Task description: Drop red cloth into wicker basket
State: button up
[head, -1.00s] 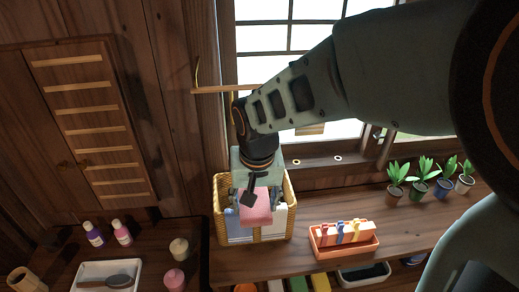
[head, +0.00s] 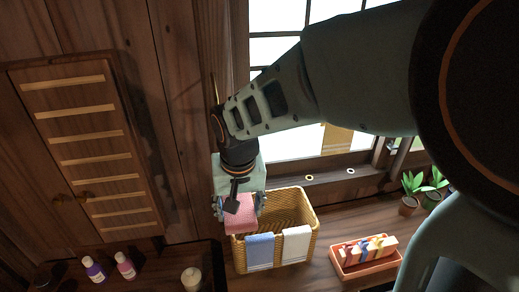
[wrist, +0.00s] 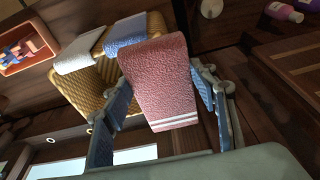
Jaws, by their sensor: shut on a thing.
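The red cloth (head: 240,213), pinkish with white stripes at one end, is held between the two fingers of my gripper (head: 239,204). In the wrist view the cloth (wrist: 160,85) hangs between the blue-grey fingers of the gripper (wrist: 163,95). The wicker basket (head: 292,203) stands on the wooden counter by the window. In the head view the cloth overlaps the basket's left front corner, and my gripper is at the basket's left side. In the wrist view the basket (wrist: 88,88) lies left of and behind the cloth. The height of the cloth above the rim is hard to tell.
A blue cloth (head: 260,251) and a white cloth (head: 296,245) hang over the basket's front rim. An orange tray (head: 364,262) with small coloured items stands to the right, potted plants (head: 409,204) beyond it. Bottles (head: 125,265) stand on a lower-left surface. A slatted cabinet (head: 92,150) is on the left wall.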

jog(key=shift+w+a, duration=0.1)
jog(key=shift+a, duration=0.05)
jog(key=shift+w+f, duration=0.1)
jog(key=w+d+f+b, duration=0.5)
jog(key=w+d+f, duration=0.2)
jog(key=d, duration=0.4)
jog(key=shift+w+f, duration=0.35)
jog(key=shift+w, duration=0.25)
jog(key=shift+d, duration=0.1)
jog(key=shift+f+b, duration=0.2)
jog(key=shift+b, duration=0.15)
jog(key=o, duration=1.2)
